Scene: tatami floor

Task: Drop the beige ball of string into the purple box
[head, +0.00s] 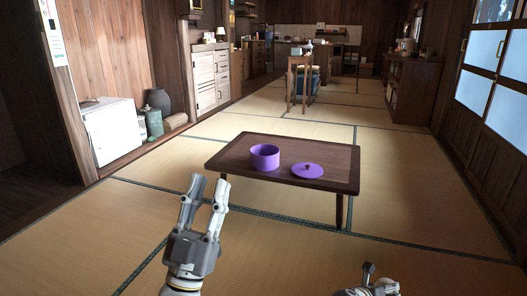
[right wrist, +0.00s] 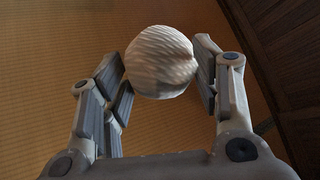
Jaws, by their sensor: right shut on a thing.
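The purple box (head: 265,158) is round and stands open on the low dark wooden table (head: 230,160). Its purple lid (head: 307,170) lies on the table to the right of the box. The beige ball of string (right wrist: 160,62) is between the fingers of my right gripper (right wrist: 160,75) in the right wrist view, and the gripper is shut on it. In the head view only a part of my right arm shows at the bottom edge; the ball is not visible there. My left gripper (head: 207,188) is open and empty, in front of the table's left part.
Tatami floor (head: 410,220) lies free around the low table. A white cabinet (head: 112,130) and dark jars stand at the left wall. A taller wooden table (head: 303,75) stands farther back. Sliding windows line the right wall.

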